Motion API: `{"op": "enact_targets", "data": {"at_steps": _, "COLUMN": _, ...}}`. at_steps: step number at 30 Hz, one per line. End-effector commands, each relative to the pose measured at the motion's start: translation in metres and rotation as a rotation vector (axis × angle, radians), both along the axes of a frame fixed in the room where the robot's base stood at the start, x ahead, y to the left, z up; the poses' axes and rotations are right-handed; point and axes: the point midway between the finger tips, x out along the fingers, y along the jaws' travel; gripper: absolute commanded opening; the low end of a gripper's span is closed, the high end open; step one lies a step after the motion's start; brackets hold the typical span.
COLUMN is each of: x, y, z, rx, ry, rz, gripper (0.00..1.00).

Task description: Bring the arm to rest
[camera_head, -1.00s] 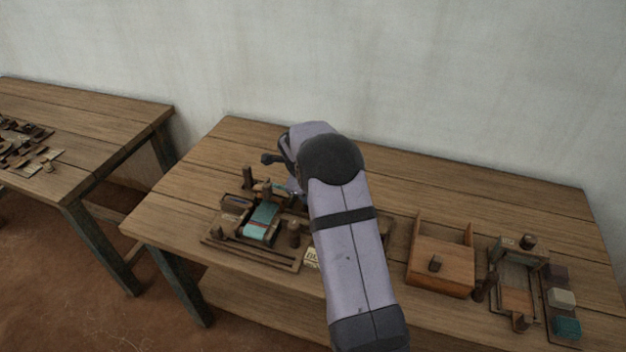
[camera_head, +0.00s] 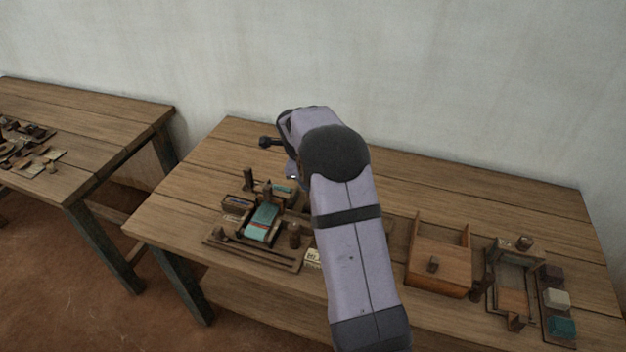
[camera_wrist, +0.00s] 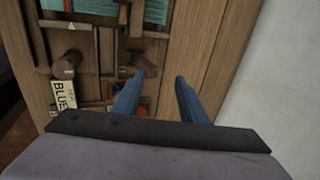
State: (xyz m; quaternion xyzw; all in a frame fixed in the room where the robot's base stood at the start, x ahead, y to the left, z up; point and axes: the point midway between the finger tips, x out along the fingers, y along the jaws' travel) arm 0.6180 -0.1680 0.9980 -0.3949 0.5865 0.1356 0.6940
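My gripper shows in the wrist view (camera_wrist: 158,95) as two blue fingers standing apart, with nothing between them. It is above the table, close to the loom. In the head view my own arm hides most of the gripper. The small wooden loom (camera_head: 262,222) with teal cloth lies on the table left of my arm. In the wrist view part of the loom's frame (camera_wrist: 105,60) and teal cloth show at the upper left. A card reading "BLUE" (camera_wrist: 64,100) lies beside a round wooden peg (camera_wrist: 67,64).
A wooden box (camera_head: 440,265) with a knob stands right of my arm. Beyond it are a small wooden frame (camera_head: 512,278) and a rack with dark, cream (camera_head: 556,299) and teal blocks. A second table (camera_head: 80,130) holds small parts. The table's back strip is clear; a wall stands behind.

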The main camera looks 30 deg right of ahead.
Motion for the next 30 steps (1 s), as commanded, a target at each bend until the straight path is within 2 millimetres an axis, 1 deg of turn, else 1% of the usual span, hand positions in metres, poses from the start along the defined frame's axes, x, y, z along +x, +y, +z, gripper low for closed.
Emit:
{"op": "enact_targets", "data": {"at_steps": 14, "x": 0.0, "y": 0.0, "z": 0.001, "rx": 0.0, "ry": 0.0, "rz": 0.0, "gripper": 0.39}}
{"op": "enact_targets", "data": {"at_steps": 17, "x": -0.003, "y": 0.003, "z": 0.003, "rx": -0.004, "ry": 0.011, "rz": 0.03, "gripper": 0.39}}
{"op": "enact_targets", "data": {"at_steps": 19, "x": -0.01, "y": 0.009, "z": 0.004, "rx": -0.01, "ry": 0.032, "rz": 0.081, "gripper": 0.39}}
{"op": "enact_targets", "data": {"at_steps": 23, "x": -0.029, "y": 0.026, "z": 0.01, "rx": -0.032, "ry": 0.094, "rz": 0.248, "gripper": 0.39}}
{"op": "enact_targets", "data": {"at_steps": 26, "x": -0.054, "y": 0.043, "z": 0.014, "rx": -0.053, "ry": 0.161, "rz": 0.435, "gripper": 0.39}}
{"op": "enact_targets", "data": {"at_steps": 30, "x": -0.095, "y": 0.07, "z": 0.019, "rx": -0.082, "ry": 0.254, "rz": 0.74, "gripper": 0.39}}
